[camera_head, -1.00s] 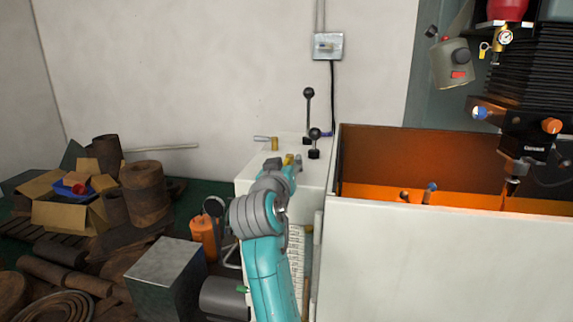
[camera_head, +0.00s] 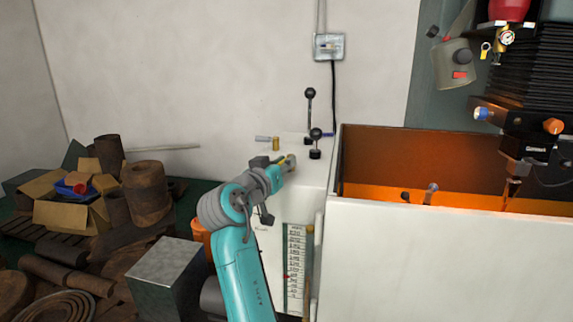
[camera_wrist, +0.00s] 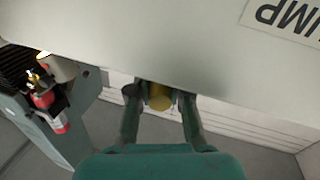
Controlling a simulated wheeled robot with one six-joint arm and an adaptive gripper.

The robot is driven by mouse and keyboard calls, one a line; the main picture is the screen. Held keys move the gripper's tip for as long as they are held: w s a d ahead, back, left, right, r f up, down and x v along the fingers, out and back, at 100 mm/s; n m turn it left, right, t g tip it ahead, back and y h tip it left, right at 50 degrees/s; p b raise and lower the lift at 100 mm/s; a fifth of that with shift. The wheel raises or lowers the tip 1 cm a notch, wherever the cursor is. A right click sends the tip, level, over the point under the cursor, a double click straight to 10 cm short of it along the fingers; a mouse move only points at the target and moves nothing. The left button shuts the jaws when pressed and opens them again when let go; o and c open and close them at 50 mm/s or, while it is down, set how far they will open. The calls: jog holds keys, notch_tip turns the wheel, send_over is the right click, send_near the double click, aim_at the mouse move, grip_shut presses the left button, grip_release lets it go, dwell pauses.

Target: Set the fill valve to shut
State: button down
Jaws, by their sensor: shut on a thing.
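My gripper (camera_wrist: 160,105) is closed around a yellow rounded part (camera_wrist: 160,96) in the wrist view, with one finger on each side. The part sits by the edge of a pale housing. In the head view my gripper (camera_head: 287,163) is at the top of the white cabinet (camera_head: 314,176), with a bit of yellow at its tip. I cannot read a label naming the fill valve, so I cannot tell whether the held part is it. A small brass fitting with a grey lever (camera_head: 267,140) stands just behind my gripper, apart from it.
An open white-walled tank (camera_head: 440,250) with an orange inside is further right. A metal block (camera_head: 166,275) and rusty cylinders (camera_head: 145,190) crowd the left. The wrist view shows a partial "UMP" label (camera_wrist: 284,17).

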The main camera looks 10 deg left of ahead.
jog(key=shift+w+a+m+g+h, duration=0.15)
jog(key=shift+m+g+h, duration=0.1)
jog(key=shift+m+h, duration=0.25)
jog(key=shift+s+a+m+g+h, duration=0.1)
jog(key=shift+m+g+h, duration=0.2)
jog(key=shift+h, duration=0.4)
jog(key=c, duration=1.1)
grip_release()
jog(key=v, duration=1.2)
jog(key=shift+f, duration=0.1)
